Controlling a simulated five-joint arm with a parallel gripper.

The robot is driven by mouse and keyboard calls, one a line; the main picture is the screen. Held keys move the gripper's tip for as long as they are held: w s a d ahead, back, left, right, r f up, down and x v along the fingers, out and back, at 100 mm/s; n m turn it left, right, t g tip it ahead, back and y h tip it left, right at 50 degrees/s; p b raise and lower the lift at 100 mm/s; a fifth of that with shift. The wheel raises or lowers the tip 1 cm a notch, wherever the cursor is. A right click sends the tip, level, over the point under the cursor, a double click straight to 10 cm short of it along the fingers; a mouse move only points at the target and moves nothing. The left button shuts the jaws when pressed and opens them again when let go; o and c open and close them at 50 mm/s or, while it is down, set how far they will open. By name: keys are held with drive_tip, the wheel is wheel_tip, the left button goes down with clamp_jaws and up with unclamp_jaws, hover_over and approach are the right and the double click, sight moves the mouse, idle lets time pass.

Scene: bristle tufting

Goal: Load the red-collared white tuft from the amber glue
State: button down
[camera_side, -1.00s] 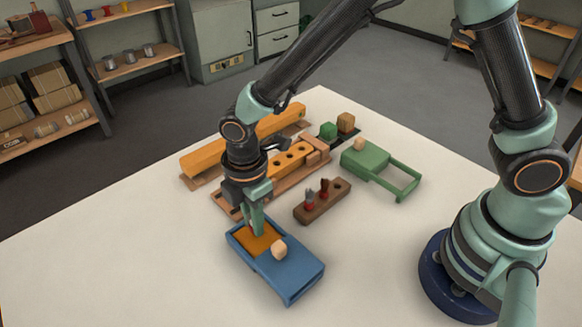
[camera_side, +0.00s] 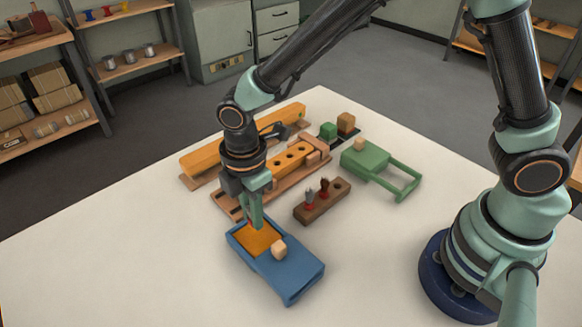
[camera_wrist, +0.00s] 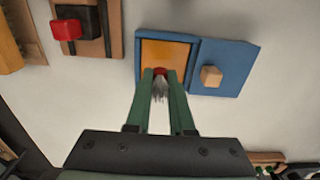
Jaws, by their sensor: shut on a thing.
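My gripper (camera_side: 257,224) is shut on the red-collared white tuft; in the wrist view its green fingers (camera_wrist: 161,88) close on either side of it. The amber glue (camera_side: 259,240) is a flat orange area in the open part of the blue box (camera_side: 292,285). The tuft is over the near part of the glue in the wrist view (camera_wrist: 165,54); I cannot tell whether it touches it. The orange block with several holes (camera_side: 291,157) lies behind.
A brown rack (camera_side: 333,205) with two red-collared tufts, one grey and one dark, stands right of my gripper. A green box (camera_side: 366,160) with an open frame is farther right. A long orange bar (camera_side: 230,145) lies at the back. The table front left is clear.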

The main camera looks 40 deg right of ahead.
drive_tip(key=shift+r, duration=2.4)
drive_tip(key=shift+d, duration=0.1)
